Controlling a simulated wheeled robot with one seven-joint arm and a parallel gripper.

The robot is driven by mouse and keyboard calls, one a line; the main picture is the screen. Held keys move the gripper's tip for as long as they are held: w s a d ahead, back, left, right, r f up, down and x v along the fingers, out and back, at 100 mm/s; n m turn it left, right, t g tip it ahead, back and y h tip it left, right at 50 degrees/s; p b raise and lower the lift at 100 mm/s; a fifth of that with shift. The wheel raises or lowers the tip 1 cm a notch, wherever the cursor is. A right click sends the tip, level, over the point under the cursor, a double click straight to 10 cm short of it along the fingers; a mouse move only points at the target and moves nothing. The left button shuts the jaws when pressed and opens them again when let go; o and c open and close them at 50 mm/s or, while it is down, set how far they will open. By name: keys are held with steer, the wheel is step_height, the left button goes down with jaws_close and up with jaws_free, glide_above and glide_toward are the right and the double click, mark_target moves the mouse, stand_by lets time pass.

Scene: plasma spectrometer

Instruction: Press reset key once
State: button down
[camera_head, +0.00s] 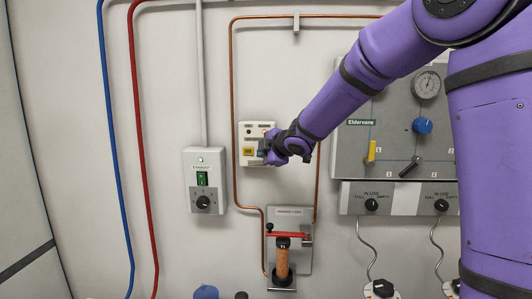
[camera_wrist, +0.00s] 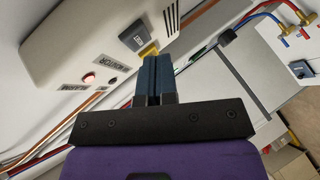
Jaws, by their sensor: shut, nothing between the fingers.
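A white wall box (camera_head: 257,129) is in the middle of the head view, with a yellow patch (camera_head: 248,151) on its left. My gripper (camera_head: 264,149) is in front of its lower right part. In the wrist view the box (camera_wrist: 70,38) fills the upper left. A dark grey block with lettering (camera_wrist: 137,34) and a yellow piece (camera_wrist: 149,50) are on its face. My shut, empty gripper (camera_wrist: 151,63) has its fingertips at the yellow piece and partly hides it. I cannot read which part is the reset key, nor tell if the fingertips touch.
A lamp glows on the box (camera_wrist: 89,79). A grey switch box (camera_head: 203,173) with a green switch and knob is to the left. A copper pipe (camera_head: 232,90) runs around the white box. A valve panel (camera_head: 350,150) is to the right, and a holder (camera_head: 302,262) is below.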

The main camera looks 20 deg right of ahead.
steer(key=shift+w, duration=0.15)
stand_by(0.5)
steer(key=shift+w+d, duration=0.1)
steer(key=shift+w, duration=0.15)
steer(key=shift+w+d, duration=0.15)
steer(key=shift+w, duration=0.2)
stand_by(0.8)
steer(key=shift+s, duration=0.15)
steer(key=shift+s+a, duration=0.3)
steer(key=shift+s, duration=0.3)
steer(key=s, duration=0.1)
steer(key=s+a, duration=0.1)
steer(key=s, duration=0.1)
steer(key=s+a, duration=0.1)
steer(key=shift+s, duration=0.3)
stand_by(0.3)
stand_by(0.6)
